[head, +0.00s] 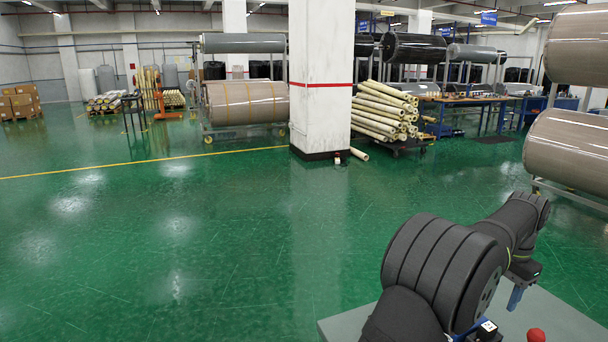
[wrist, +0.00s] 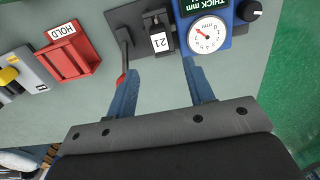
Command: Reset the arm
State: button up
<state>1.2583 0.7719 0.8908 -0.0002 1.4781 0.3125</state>
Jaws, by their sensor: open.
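My gripper (wrist: 160,72) shows in the wrist view with its two blue fingers spread apart and nothing between them. It is over a grey tabletop (wrist: 100,15), its fingertips pointing at a black fixture plate that carries a small tag reading 21 (wrist: 160,40). In the head view the dark arm reaches right over the grey table (head: 570,318), and a blue finger of the gripper (head: 515,297) hangs at the right; the other finger is not clear there.
A blue thickness gauge (wrist: 207,35) is close by the right finger. A black lever (wrist: 124,50) with a red end is beside the left finger. A red HOLD box (wrist: 70,55) sits further left. A red ball (head: 536,335) shows near the table's front. Green floor is open leftwards.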

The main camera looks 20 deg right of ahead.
send_near(489, 326)
notch_tip(489, 326, down, 9)
jog(key=shift+a+f, duration=0.1)
notch_tip(489, 326, up, 9)
jog(key=shift+r, duration=0.5)
dwell(0.6)
